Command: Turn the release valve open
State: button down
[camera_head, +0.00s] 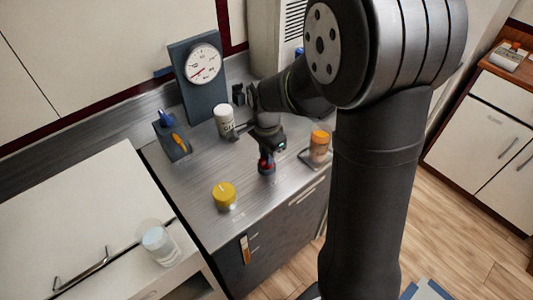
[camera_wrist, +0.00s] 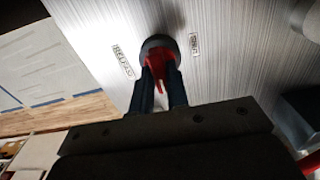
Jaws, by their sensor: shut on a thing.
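The release valve (camera_wrist: 159,62) is a red handle on a dark round base, set on the brushed metal counter. In the wrist view, my gripper (camera_wrist: 159,82) has its two dark fingers closed around the red handle, one on each side. Small white labels flank the base, one on the left (camera_wrist: 123,61) and one on the right (camera_wrist: 194,44); I cannot read them surely. In the head view, my gripper (camera_head: 266,158) points down at the red valve (camera_head: 267,170) near the counter's middle. The fingers partly hide the handle, so its exact angle is hard to tell.
A gauge (camera_head: 203,64) on a dark panel stands at the back. A white jar (camera_head: 224,121) stands close left of my gripper, an orange bottle (camera_head: 320,145) to the right, and a yellow-lidded jar (camera_head: 224,195) in front. A dark holder (camera_head: 172,140) is at the left.

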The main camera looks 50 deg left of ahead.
dwell(0.3)
jog(key=c, duration=1.4)
grip_release()
notch_tip(320, 180, up, 18)
jog(key=shift+f, duration=0.25)
notch_tip(320, 180, down, 18)
jog(key=shift+r, duration=0.25)
